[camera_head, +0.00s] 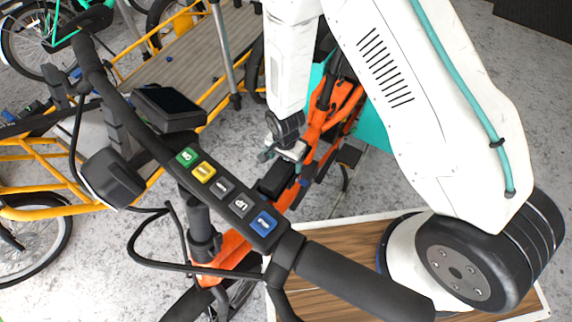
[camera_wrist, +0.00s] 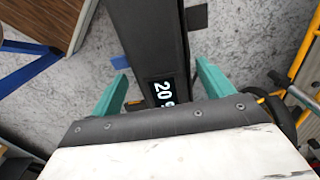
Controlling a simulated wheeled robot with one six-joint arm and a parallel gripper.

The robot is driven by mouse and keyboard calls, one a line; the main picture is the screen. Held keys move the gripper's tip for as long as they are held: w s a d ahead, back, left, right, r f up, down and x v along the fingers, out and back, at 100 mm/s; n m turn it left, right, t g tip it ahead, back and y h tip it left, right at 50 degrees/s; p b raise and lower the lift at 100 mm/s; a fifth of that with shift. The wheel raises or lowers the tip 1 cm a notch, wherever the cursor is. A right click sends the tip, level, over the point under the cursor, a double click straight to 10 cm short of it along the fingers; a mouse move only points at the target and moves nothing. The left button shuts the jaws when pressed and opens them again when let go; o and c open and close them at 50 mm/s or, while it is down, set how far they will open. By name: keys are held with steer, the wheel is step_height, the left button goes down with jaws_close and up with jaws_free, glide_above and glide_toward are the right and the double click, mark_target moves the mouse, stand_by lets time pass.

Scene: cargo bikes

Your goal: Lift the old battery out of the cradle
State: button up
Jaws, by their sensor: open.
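A black battery (camera_wrist: 152,42) with a white "20" marking fills the middle of the wrist view. My gripper (camera_wrist: 162,68) has its teal fingers apart, one on each side of the battery, with a visible gap to it on both sides. In the head view, my gripper (camera_head: 284,154) points down just above a black block (camera_head: 276,181), apparently the battery, on the orange bike frame (camera_head: 234,248). The cradle cannot be made out, and the depth of the fingers along the battery is unclear.
The black handlebar (camera_head: 340,277) with several coloured labelled tags crosses the foreground near the gripper. A display (camera_head: 167,105) is mounted on it, with loose cables below. A yellow cargo bike (camera_head: 60,195) stands at left. A wooden board (camera_head: 335,240) lies at lower right. Grey floor (camera_head: 120,270) shows between.

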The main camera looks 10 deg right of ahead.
steer(key=shift+f, duration=0.85)
jaws_close()
steer(key=shift+r, duration=0.1)
